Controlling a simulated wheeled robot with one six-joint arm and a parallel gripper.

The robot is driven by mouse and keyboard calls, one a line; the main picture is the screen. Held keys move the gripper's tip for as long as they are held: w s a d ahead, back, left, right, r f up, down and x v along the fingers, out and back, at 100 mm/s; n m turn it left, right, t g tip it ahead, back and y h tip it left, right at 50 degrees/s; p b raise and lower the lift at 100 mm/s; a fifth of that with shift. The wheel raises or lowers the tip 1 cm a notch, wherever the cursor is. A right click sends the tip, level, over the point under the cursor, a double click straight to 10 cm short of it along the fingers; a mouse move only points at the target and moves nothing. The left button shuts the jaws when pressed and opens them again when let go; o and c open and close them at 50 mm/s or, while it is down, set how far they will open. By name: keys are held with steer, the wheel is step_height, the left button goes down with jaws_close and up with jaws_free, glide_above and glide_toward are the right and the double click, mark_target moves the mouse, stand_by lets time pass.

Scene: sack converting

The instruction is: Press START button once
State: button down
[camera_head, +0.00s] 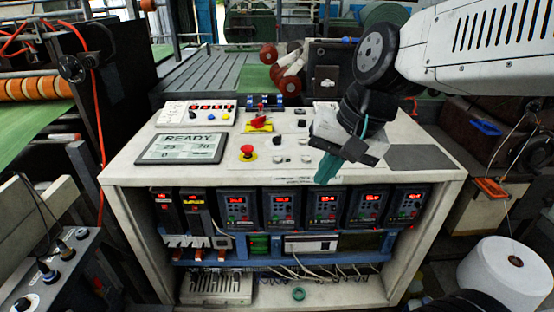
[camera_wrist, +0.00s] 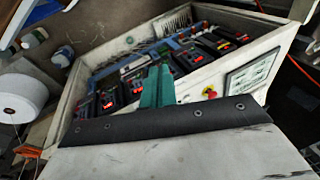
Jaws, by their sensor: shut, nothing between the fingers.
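The control cabinet (camera_head: 120,167) has a sloped white top with a screen (camera_head: 181,147) reading READY. The teal fingers also show in the wrist view (camera_wrist: 157,88).
A white box with small coloured buttons (camera_head: 197,113) and a red-and-yellow switch (camera_head: 259,123) stand farther back. Drive units with red displays (camera_head: 281,209) fill the open front. A white roll (camera_head: 503,274) stands at lower right; another console (camera_head: 50,272) is at lower left.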

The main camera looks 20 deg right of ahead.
steer(key=w+a+m+t+y, duration=0.1)
steer(key=w+m+t+y, duration=0.15)
steer(key=w+m, duration=1.1)
steer(key=m+t+h, duration=0.2)
steer(key=m+t, duration=0.1)
steer(key=m, duration=0.1)
glide_above(278, 159)
step_height(278, 159, down, 2)
steer(key=shift+s+d+f, duration=0.1)
steer(key=shift+s+d, duration=0.2)
steer(key=shift+d, duration=0.05)
steer(key=shift+y, duration=0.25)
steer(key=shift+f, duration=4.45)
steer(key=shift+f, duration=0.4)
